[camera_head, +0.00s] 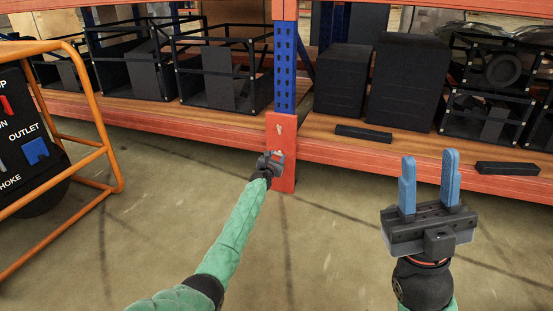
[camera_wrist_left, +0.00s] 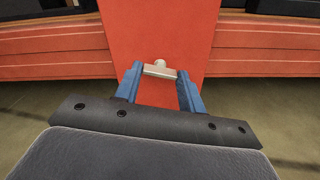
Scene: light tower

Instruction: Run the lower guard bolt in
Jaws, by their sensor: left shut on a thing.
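The orange-red guard (camera_head: 283,178) covers the foot of the blue rack upright and fills the middle of the left wrist view (camera_wrist_left: 160,25). The lower guard bolt (camera_wrist_left: 160,70) shows there as a pale metal crossbar with a small round knob, against the guard face. My left gripper (camera_head: 276,156) is at the guard's lower part, its blue fingers shut on the two ends of the crossbar. The bolt's shank is hidden. A small pale upper bolt (camera_head: 279,127) shows higher on the guard. My right gripper (camera_head: 430,157) is open and empty, fingers pointing up, well right of the guard.
The blue upright (camera_head: 285,70) rises above the guard between orange shelf beams. Black frames (camera_head: 222,75) and black boxes (camera_head: 405,80) stand on the shelf. A generator with an orange tube frame (camera_head: 108,165) stands at left. The concrete floor (camera_head: 330,240) between is clear.

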